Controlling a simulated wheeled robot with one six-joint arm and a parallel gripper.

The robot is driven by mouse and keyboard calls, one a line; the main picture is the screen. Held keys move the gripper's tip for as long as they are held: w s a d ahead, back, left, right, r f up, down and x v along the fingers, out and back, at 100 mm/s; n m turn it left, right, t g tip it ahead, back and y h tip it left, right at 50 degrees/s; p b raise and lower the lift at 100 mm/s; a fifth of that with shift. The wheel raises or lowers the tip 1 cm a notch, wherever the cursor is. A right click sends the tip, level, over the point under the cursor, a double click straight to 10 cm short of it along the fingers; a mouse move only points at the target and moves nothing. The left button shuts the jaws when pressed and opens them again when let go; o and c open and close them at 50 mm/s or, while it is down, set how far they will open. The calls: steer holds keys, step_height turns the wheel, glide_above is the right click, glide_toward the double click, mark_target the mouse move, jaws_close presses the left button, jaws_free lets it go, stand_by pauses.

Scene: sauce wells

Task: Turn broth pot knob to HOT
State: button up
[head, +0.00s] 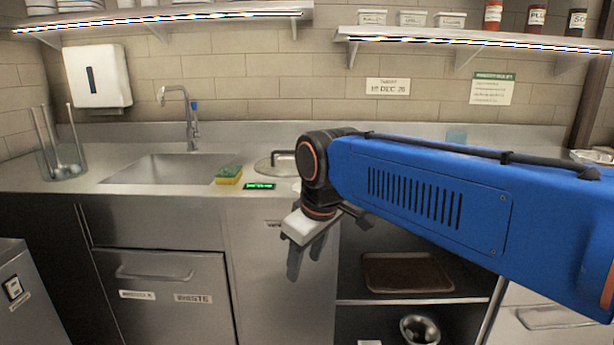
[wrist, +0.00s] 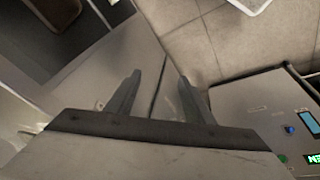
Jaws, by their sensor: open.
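My gripper (head: 304,264) hangs in front of the counter's front panel in the head view, fingers pointing down. In the wrist view my gripper (wrist: 158,80) is open, with nothing between its fingers. A round metal lid (head: 268,168) is set in the counter behind my arm, partly hidden by it; it may be the broth pot. A small green display (head: 259,186) lies on the counter before it. I cannot make out the broth pot knob; a partly covered label (head: 273,224) shows on the panel beside my gripper.
A sink (head: 170,170) and a yellow-green sponge (head: 229,175) are left of the lid. Below right, an open shelf holds a brown tray (head: 405,272) and a metal bowl (head: 420,329). In the wrist view a metal unit (wrist: 250,105) with a blue button stands at right.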

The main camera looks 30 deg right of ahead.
steer(key=w+d+r+n+g, duration=0.2)
steer(key=w+d+r+n, duration=0.55)
steer(key=w+r, duration=0.5)
steer(key=w+d+r+n+g, duration=0.2)
steer(key=w+d+r+n, duration=0.55)
steer(key=w+r, duration=0.5)
steer(key=shift+m, duration=0.3)
steer(key=f, duration=0.5)
steer(key=s+f, duration=0.1)
steer(key=f, duration=1.1)
steer(key=shift+s+d, duration=0.25)
steer(key=shift+d, duration=0.15)
steer(key=c, duration=1.1)
